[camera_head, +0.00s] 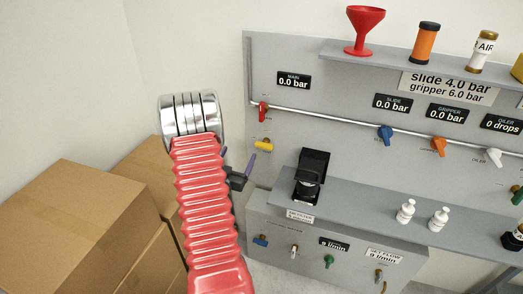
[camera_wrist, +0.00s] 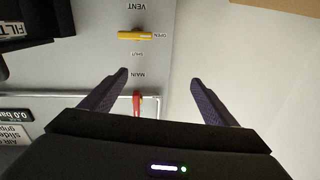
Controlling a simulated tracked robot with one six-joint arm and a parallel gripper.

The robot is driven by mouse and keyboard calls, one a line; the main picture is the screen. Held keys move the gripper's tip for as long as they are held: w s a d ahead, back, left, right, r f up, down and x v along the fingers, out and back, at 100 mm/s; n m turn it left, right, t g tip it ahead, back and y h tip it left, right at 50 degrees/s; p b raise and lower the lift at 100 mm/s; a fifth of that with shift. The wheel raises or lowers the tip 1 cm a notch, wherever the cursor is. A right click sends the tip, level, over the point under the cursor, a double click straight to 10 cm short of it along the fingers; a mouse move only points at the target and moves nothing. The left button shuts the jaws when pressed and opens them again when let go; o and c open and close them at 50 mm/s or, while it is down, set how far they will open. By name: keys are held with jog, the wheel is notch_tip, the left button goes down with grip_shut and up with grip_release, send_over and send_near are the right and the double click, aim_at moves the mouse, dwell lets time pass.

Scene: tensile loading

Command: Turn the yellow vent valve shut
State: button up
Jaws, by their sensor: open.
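The yellow vent valve (camera_head: 264,146) is on the left part of the grey panel, below the red main valve. In the wrist view its yellow handle (camera_wrist: 135,36) lies level across the picture, its free end by the word OPEN. The word SHUT shows below the handle. My gripper (camera_head: 240,158) is open, just left of and below the valve in the head view. In the wrist view my gripper (camera_wrist: 160,78) has dark purple fingers spread wide with nothing between them, and the handle lies beyond the left fingertip. No contact with the valve shows.
A black device (camera_head: 311,172) stands on the ledge to the right. Cardboard boxes (camera_head: 75,220) stand at left.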

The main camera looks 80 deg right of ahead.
aim_at(263, 147)
jog(key=s+a+f+g, duration=0.1)
jog(key=s+f, duration=0.4)
jog(key=shift+w+f, duration=0.1)
jog(key=d, duration=0.4)
jog(key=s+d, duration=0.1)
jog(key=d, duration=0.8)
jog(key=shift+s+d, duration=0.2)
jog(key=shift+d, duration=0.2)
jog(key=shift+c, duration=0.4)
jog(key=c, duration=1)
